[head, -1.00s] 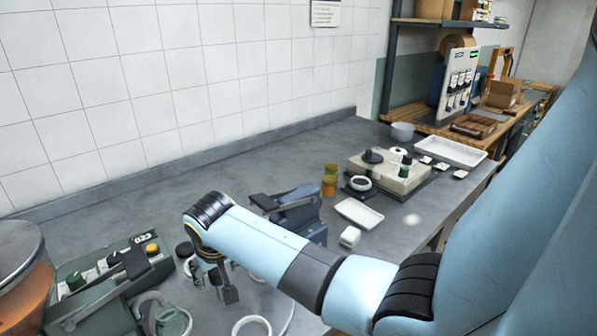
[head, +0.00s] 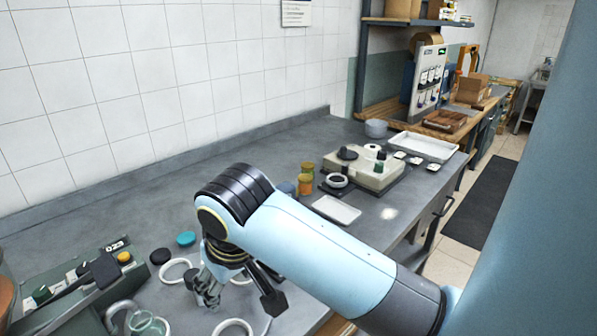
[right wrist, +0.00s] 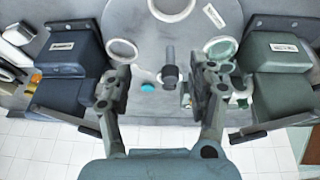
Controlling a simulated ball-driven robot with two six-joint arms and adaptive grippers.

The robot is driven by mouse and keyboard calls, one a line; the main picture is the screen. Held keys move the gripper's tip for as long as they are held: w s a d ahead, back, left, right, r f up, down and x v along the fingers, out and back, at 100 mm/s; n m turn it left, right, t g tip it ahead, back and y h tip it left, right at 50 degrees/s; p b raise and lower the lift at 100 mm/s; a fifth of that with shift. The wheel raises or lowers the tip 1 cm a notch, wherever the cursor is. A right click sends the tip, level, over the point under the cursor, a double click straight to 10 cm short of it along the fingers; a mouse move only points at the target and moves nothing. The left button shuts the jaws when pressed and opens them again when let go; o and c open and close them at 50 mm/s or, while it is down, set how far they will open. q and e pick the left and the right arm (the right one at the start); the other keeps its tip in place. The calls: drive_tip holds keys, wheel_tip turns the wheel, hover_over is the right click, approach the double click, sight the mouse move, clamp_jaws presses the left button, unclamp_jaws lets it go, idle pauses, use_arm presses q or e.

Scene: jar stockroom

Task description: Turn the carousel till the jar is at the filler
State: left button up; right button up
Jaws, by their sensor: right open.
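The carousel is a grey disc (right wrist: 145,20) carrying white ring holders, in the right wrist view. One white ring (right wrist: 122,50) looks empty. A clear greenish jar (right wrist: 220,47) sits in a ring at the right; it also shows at the lower left of the head view (head: 148,323). An upright grey post (right wrist: 169,72) stands on the disc. My right gripper (right wrist: 162,88) is open, its fingers apart on either side of the post, with no contact visible; it points down in the head view (head: 208,288). I cannot tell which machine is the filler. My left gripper is out of view.
A green machine (right wrist: 283,60) flanks the disc on the right, a dark blue one (right wrist: 72,58) on the left. A teal lid (head: 185,238) and a black lid (head: 160,256) lie near the disc.

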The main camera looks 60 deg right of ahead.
drive_tip(key=s+f+n+b, duration=0.2)
drive_tip(key=s+f, duration=0.3)
drive_tip(key=s, duration=0.3)
drive_tip(key=s+f+b, duration=0.2)
drive_tip(key=f+b, duration=0.1)
drive_tip(key=f, duration=0.7)
drive_tip(key=s+f+n+g+b, duration=0.1)
drive_tip(key=s+f+b, duration=0.1)
drive_tip(key=f, duration=0.8)
drive_tip(key=shift+s+d+f+y+b, duration=0.2)
drive_tip(key=shift+s+y+b, duration=0.15)
drive_tip(key=shift+b, duration=0.4)
